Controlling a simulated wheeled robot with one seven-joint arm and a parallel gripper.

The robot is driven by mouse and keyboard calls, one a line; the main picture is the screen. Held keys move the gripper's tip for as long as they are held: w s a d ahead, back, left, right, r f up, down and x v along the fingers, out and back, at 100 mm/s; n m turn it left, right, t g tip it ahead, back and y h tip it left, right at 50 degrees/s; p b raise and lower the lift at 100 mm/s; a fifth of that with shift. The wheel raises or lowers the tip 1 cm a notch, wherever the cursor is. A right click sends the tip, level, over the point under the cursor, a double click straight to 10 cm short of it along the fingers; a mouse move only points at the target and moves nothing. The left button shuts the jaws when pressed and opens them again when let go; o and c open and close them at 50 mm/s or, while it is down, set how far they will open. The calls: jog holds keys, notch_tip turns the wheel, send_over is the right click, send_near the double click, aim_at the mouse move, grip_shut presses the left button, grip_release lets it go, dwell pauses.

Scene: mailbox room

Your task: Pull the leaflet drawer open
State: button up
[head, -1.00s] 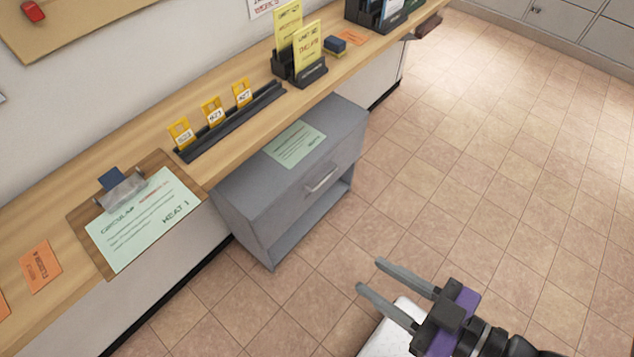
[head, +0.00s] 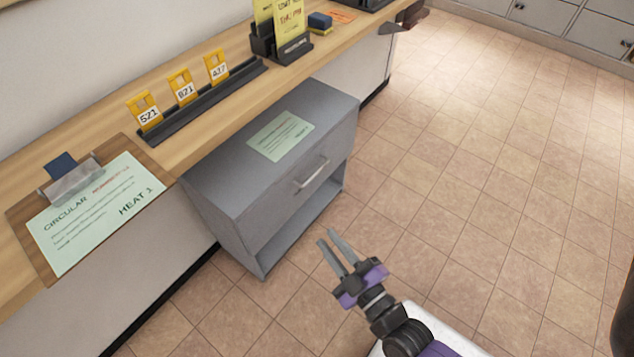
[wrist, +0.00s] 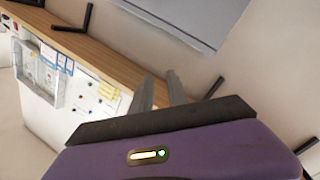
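The leaflet drawer (head: 290,202) is the upper front of a grey cabinet (head: 225,185) under the wooden counter. It looks shut and has a light bar handle (head: 312,175). A green leaflet (head: 281,136) lies flat on the cabinet top. My gripper (head: 328,236) is in front of the cabinet, below and a little right of the handle, apart from it. Its two grey fingers are spread and empty. They also show in the wrist view (wrist: 160,92), where neither drawer nor handle can be made out.
The counter (head: 205,125) holds a clipboard (head: 95,205), a black rack (head: 205,100) with yellow number tags, and a black leaflet holder (head: 282,45). Below the drawer is an open shelf space. The tiled floor (head: 480,180) to the right is clear.

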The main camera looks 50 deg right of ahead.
jog(key=w+d+f+n+h+b, duration=0.1)
jog(key=w+d+f+h+b, duration=0.35)
jog(key=w+d+f, duration=0.4)
jog(key=n+g+h+b, duration=0.2)
jog(key=g+h+b, duration=0.2)
jog(key=b, duration=0.2)
send_near(317, 171)
jog(key=x, duration=0.3)
jog(key=shift+f+b+x, duration=0.15)
jog(key=shift+b+x, duration=0.35)
jog(key=shift+x, duration=1.25)
jog(key=shift+f+b+x, duration=0.15)
jog(key=shift+b+x, duration=0.3)
jog(key=shift+x, duration=1.25)
grip_shut()
jog(key=shift+t, duration=0.3)
